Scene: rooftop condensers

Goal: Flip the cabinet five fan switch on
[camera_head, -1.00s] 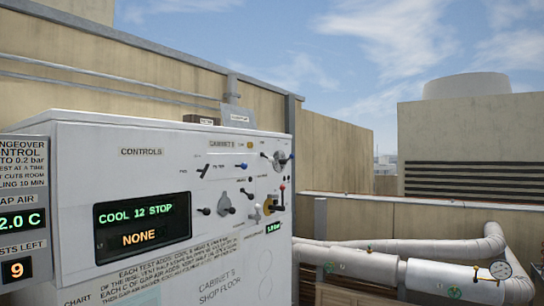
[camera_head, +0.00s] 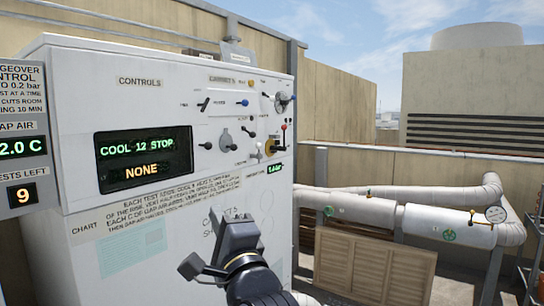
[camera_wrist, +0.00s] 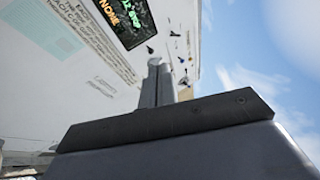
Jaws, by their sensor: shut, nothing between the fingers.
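The white cabinet (camera_head: 70,80) fills the left of the head view. Its small plate at the top reads as CABINET 5, though blurred. A small black-levered toggle (camera_head: 203,104) sits at the upper left of the control group, beside a tiny label (camera_head: 184,105) that may say FAN; its lever leans up and to the right. My gripper (camera_head: 238,217) is in front of the cabinet's lower face, well below the controls and apart from them. In the wrist view, its fingers (camera_wrist: 155,64) are together and empty, with the panel beyond them.
Beside the toggle are a blue-tipped lever (camera_head: 243,102), a grey rotary plate (camera_head: 225,138) and a red-tipped lever (camera_head: 284,128). A display (camera_head: 143,158) reads COOL 12 STOP, NONE. Pipes (camera_head: 365,212) and a slatted wooden panel (camera_head: 370,268) stand at right.

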